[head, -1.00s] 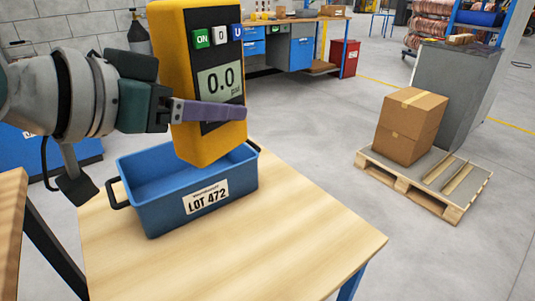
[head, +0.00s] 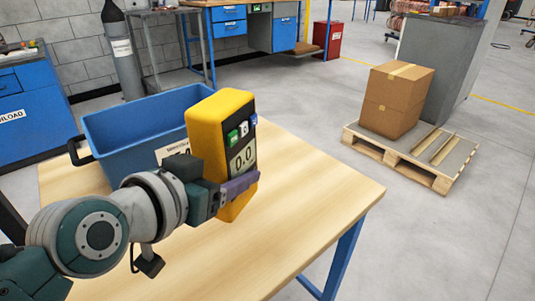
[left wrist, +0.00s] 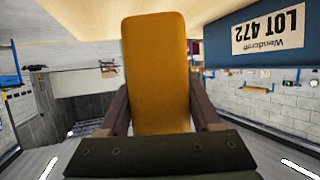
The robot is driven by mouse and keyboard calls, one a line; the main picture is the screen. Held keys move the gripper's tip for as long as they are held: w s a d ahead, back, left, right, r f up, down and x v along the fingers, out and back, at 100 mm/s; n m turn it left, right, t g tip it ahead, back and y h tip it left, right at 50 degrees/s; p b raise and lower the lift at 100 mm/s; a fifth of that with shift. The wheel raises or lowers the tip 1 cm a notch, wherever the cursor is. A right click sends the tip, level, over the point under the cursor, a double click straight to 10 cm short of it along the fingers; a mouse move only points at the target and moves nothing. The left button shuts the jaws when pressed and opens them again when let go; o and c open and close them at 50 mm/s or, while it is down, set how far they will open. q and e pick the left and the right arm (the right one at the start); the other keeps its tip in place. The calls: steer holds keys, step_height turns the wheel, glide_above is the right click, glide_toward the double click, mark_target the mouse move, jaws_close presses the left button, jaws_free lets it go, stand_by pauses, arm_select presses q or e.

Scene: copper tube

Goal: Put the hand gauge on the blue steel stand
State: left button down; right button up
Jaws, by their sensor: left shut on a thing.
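The hand gauge (head: 222,118) is a yellow block with a dark front, buttons and a display reading 0.0. My left gripper (head: 238,187) is shut on its lower part and holds it nearly upright, slightly tilted, in front of the blue tub. In the left wrist view the gauge's plain yellow side (left wrist: 155,70) fills the space between the two fingers (left wrist: 161,112). Its lower end is partly hidden by the fingers; I cannot tell whether it touches the tabletop. A wood-topped table (head: 300,180) with blue legs (head: 343,262) stands below it. My right gripper is not in view.
The blue tub (head: 120,125) stands on the table, its label partly covered by the gauge and gripper; the label shows in the left wrist view (left wrist: 268,30). The tabletop right of the gauge is clear. A pallet (head: 400,160) with a carton (head: 398,100) stands on the floor at right.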

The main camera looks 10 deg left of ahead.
arm_select(q)
steer(key=shift+f+b, duration=1.2)
steer(key=shift+f, duration=1.25)
steer(key=shift+f, duration=0.1)
steer(key=shift+c, duration=0.4)
jaws_free()
steer(key=shift+f, duration=0.1)
steer(key=shift+r, duration=0.25)
steer(key=s+a+r+g+y+p, duration=0.1)
steer(key=s+g, duration=0.2)
steer(key=s, duration=0.5)
steer(key=s+a+r+g+y+p, duration=0.1)
steer(key=s+a+r+g, duration=0.1)
steer(key=s, duration=0.7)
steer(key=s+a+r+n+g+y+p, duration=0.1)
steer(key=s+g, duration=0.3)
steer(key=s, duration=0.5)
steer(key=shift+a+r+p, duration=0.45)
steer(key=shift+a+p, duration=0.15)
steer(key=shift+a, duration=0.1)
